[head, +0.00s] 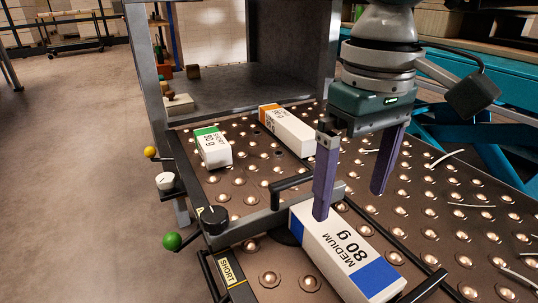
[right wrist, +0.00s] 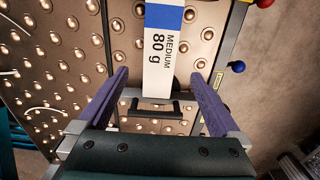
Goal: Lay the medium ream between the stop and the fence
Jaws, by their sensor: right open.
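The medium ream (head: 336,246), white with blue ends and marked "MEDIUM 80 g", lies flat on the ball table. Its far end is close to a grey crossbar (head: 262,222) with a black handle, which looks like the stop; I cannot tell whether they touch. The ream shows at the top of the right wrist view (right wrist: 162,58). Which rail is the fence is unclear; a dark rail (head: 384,236) runs along the ream's right side. My right gripper (head: 350,204) is open over the ream's far end, its left finger overlapping the ream in the picture. My left gripper is not in view.
A green-ended ream (head: 212,150) and an orange-ended ream (head: 288,132) lie beyond the crossbar. A side rail labelled "SHORT" (head: 226,270) stands left of the medium ream, with bare balls between. Knobs (head: 172,241) project at the left edge. Open ball table extends right.

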